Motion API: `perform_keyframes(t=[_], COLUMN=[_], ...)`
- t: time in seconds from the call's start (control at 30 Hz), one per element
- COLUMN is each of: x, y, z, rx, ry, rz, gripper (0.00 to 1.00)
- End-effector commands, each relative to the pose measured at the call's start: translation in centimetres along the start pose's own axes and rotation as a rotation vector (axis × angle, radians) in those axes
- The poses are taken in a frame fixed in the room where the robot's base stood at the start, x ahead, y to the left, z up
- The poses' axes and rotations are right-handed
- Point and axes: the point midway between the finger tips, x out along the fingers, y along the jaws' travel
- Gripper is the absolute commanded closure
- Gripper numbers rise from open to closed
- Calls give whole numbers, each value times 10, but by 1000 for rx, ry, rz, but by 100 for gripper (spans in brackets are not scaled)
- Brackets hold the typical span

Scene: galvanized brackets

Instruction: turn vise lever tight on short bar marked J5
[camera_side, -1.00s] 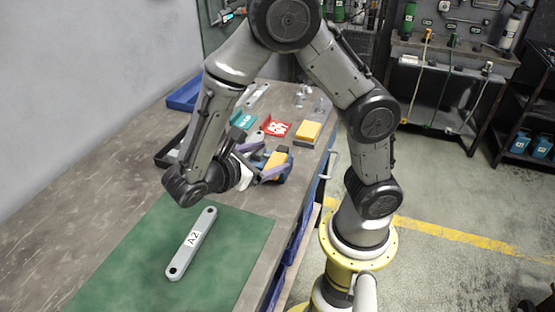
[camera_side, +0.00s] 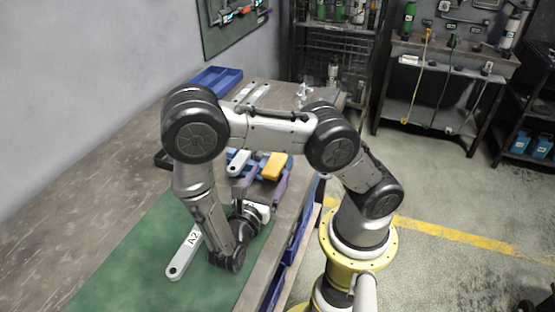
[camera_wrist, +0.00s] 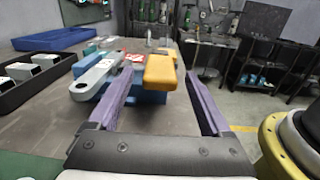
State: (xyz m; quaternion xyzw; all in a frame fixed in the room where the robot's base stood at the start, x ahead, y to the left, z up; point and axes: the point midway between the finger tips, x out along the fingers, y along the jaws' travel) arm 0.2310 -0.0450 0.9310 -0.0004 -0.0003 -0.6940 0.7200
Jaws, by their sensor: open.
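The vise (camera_wrist: 150,97) is a blue body on the bench, partly hidden behind the lever and my fingers. Its yellow lever (camera_wrist: 160,70) also shows in the side view (camera_side: 273,166). A short grey bar (camera_wrist: 98,76) sits at the vise, left of the lever; in the side view it is a pale bar (camera_side: 237,162). I cannot read its mark. My gripper (camera_wrist: 160,78) is open, its purple fingers spread to the left and right of the lever with gaps showing. In the side view my gripper (camera_side: 265,187) is low over the bench, partly hidden by my arm.
A grey bar marked A2 (camera_side: 184,253) lies on the green mat (camera_side: 125,270), partly behind my arm. A dark tray (camera_wrist: 35,80) with pale parts and a blue tray (camera_wrist: 50,38) stand at the left in the wrist view.

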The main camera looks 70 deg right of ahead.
Motion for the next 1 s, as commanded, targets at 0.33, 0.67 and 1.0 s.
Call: perform_keyframes(t=[0.33,0.67,1.0], x=[56,67,66], y=[-1,0,0], z=[0,0,0], rx=[-1,0,0], ry=[0,1,1], rz=[-5,0,0], gripper=[18,18,52])
